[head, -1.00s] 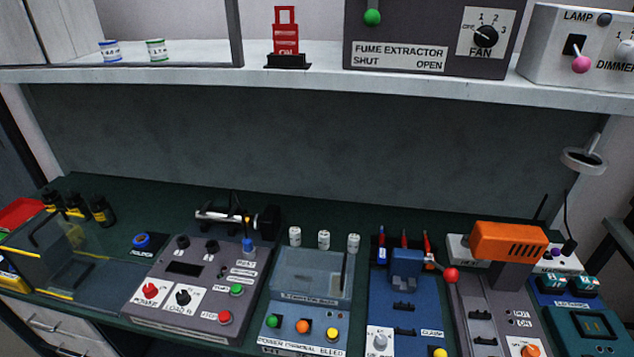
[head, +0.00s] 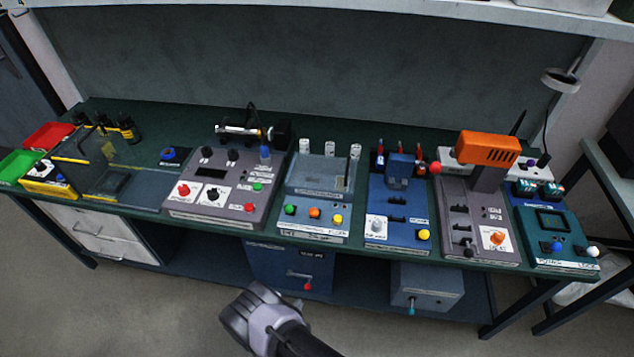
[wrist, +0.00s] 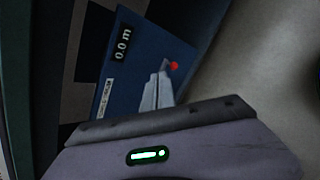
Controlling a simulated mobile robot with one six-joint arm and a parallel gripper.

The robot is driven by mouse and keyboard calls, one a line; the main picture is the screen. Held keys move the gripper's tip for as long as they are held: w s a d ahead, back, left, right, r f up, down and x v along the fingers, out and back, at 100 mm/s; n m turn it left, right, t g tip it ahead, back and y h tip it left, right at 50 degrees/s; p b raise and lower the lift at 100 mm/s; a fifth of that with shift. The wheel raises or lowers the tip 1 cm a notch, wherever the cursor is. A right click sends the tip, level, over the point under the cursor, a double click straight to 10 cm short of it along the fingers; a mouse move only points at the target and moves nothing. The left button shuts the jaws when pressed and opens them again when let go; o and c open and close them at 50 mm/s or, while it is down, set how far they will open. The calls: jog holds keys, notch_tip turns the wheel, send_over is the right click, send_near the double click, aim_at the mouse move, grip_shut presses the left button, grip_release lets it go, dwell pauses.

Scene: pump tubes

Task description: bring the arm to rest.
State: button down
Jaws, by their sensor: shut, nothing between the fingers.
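My gripper shows in the wrist view (wrist: 160,76) with its two grey fingers together and nothing between them. In the head view, the grey and lilac end of my arm (head: 262,318) is low in the picture, in front of the bench. Its fingertips cannot be made out there. In the wrist view, a blue panel (wrist: 135,50) with a "0.0 m" label and a red knob (wrist: 174,65) lies beyond the fingertips. I cannot tell how far off it is.
The green bench (head: 350,255) carries a grey control box (head: 215,190), a blue clamp station (head: 398,215) and an orange-headed machine (head: 487,148). Beneath are a blue box with a red-knobbed crank (head: 290,268) and a grey box (head: 427,288). Floor (head: 150,310) in front is clear.

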jog(key=w+d+r+m+h+b, duration=0.1)
jog(key=w+r+m, duration=0.1)
jog(key=r, duration=0.4)
jog(key=w+d+r+m+g+h+b, duration=0.1)
jog(key=w+d+r+m, duration=0.1)
jog(key=w+r, duration=0.3)
jog(key=w+d+r+m+g+h+b, duration=0.1)
jog(key=w+r+m, duration=0.3)
jog(key=r, duration=0.5)
jog(key=shift+w+d+h, duration=0.2)
jog(key=shift+d+h, duration=0.25)
jog(key=shift+h, duration=0.05)
jog(key=s+d+r+m+g+b, duration=0.2)
jog(key=d+r+m, duration=0.35)
jog(key=r, duration=0.45)
jog(key=s+d+r+m+g+b, duration=0.2)
jog(key=s+d+r+m+g, duration=0.15)
jog(key=d+r, duration=0.4)
jog(key=s+d+r+m+y+b, duration=0.2)
jog(key=s+r+m+y, duration=0.25)
jog(key=s+r, duration=0.5)
jog(key=s+a+r+m+t+y+b, duration=0.1)
jog(key=s+r+m+t+y, duration=0.1)
jog(key=s, duration=0.4)
jog(key=s+a+r+m+t+y+b, duration=0.1)
jog(key=s+a+r+m+y+b, duration=0.1)
jog(key=s, duration=0.4)
jog(key=shift+s+r+m+t, duration=0.2)
jog(key=shift+m+t, duration=0.15)
jog(key=shift+m, duration=0.5)
